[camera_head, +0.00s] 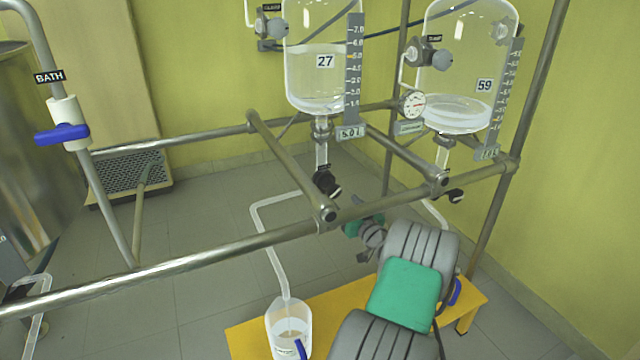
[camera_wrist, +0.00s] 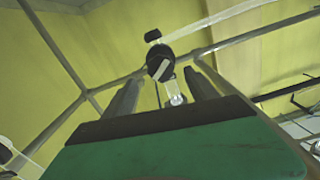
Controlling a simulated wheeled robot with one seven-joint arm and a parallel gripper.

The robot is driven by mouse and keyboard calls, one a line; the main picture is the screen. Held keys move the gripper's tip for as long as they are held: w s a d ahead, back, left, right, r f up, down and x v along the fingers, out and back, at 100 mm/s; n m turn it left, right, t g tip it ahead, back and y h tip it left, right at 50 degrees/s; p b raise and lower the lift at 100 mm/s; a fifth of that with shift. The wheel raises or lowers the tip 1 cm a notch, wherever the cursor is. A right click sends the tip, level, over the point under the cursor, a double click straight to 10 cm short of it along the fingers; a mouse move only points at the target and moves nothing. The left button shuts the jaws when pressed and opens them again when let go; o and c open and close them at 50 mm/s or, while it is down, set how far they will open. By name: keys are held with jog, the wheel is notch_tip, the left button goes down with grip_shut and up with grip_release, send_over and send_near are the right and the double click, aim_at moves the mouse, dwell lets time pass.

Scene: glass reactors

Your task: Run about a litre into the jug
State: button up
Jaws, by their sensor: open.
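A glass vessel marked 27 (camera_head: 310,80) hangs in the frame, largely filled with clear liquid, a numbered scale (camera_head: 354,70) at its right. Below it is a black valve knob (camera_head: 327,183); a bent clear tube (camera_head: 266,235) leads from there down into the jug (camera_head: 278,325). The jug stands on a yellow bench and holds some clear liquid. I cannot tell whether liquid is flowing. My gripper (camera_head: 346,217) is open just below the knob. In the wrist view, a black knob (camera_wrist: 160,62) with a pale bar shows beyond and between my open fingertips (camera_wrist: 163,82), apparently untouched.
A second vessel marked 59 (camera_head: 457,105), with little liquid, hangs at right above its own black knob (camera_head: 455,196). Metal rails (camera_head: 180,262) cross in front of and beside the valves. The yellow bench (camera_head: 250,335) is below. A blue-handled BATH valve (camera_head: 66,130) is at left.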

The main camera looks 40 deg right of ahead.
aim_at(335, 193)
jog(key=b+x, duration=0.1)
jog(key=x, duration=0.6)
jog(key=shift+w+a+f+b, duration=0.1)
jog(key=shift+w+b, duration=0.2)
jog(key=shift+w, duration=0.35)
jog(key=shift+d, duration=0.2)
jog(key=c, duration=1.4)
